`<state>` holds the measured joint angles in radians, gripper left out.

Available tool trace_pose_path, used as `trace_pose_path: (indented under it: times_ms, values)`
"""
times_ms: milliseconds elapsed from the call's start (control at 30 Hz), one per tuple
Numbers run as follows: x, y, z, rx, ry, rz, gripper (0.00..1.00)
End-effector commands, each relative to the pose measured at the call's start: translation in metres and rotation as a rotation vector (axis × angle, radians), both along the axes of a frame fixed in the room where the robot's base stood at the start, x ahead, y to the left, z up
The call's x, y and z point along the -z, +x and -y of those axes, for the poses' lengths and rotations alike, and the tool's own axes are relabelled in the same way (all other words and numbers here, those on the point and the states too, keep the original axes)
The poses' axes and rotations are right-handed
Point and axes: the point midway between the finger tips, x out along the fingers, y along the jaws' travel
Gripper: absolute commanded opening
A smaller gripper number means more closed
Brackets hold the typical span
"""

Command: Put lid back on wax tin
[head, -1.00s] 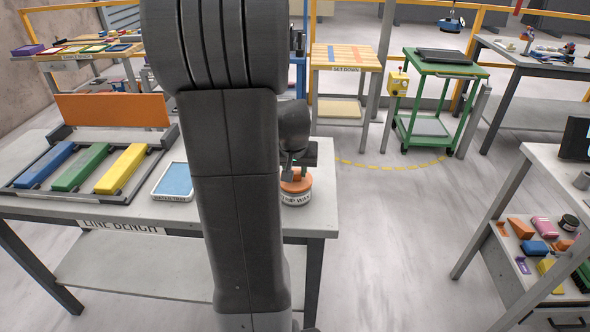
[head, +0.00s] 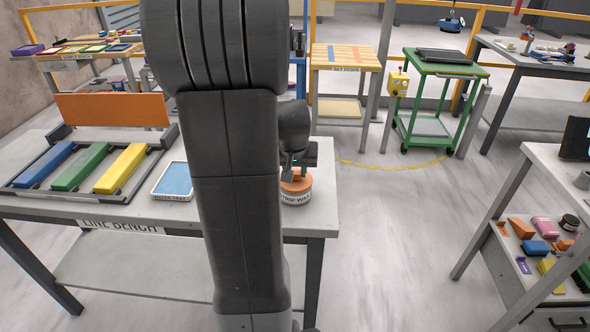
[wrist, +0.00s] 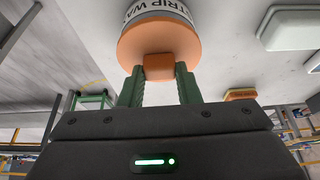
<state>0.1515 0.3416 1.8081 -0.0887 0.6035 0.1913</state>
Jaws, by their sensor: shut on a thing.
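The wax tin (head: 297,198) is a white round tin labelled STRIP WAX, upright near the right end of the line bench. Its orange lid (head: 296,183) sits on top of the tin and looks level, with no clear gap visible. In the wrist view the lid (wrist: 150,42) is against the labelled tin (wrist: 158,13). My gripper (wrist: 159,72) has its green fingers shut on the lid's square orange knob (wrist: 159,66). In the head view my gripper (head: 296,168) is above the tin, partly hidden by my dark arm.
On the bench (head: 262,232), left of my arm, are a blue-lined tray (head: 173,181) and a rack with blue, green and yellow bars (head: 82,167). The bench's right edge is close to the tin. A green cart (head: 440,70) stands farther back across clear floor.

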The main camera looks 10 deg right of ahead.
Motion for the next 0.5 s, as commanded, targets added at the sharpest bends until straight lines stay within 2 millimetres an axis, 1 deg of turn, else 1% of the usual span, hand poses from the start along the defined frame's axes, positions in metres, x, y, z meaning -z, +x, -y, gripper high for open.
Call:
trace_pose_path:
  times_ms: [467, 500]
  values:
    - [0.0004, 0.0000, 0.0000, 0.000, 0.000, 0.000, 0.08]
    - [0.0004, 0.0000, 0.0000, 0.000, 0.000, 0.000, 0.34]
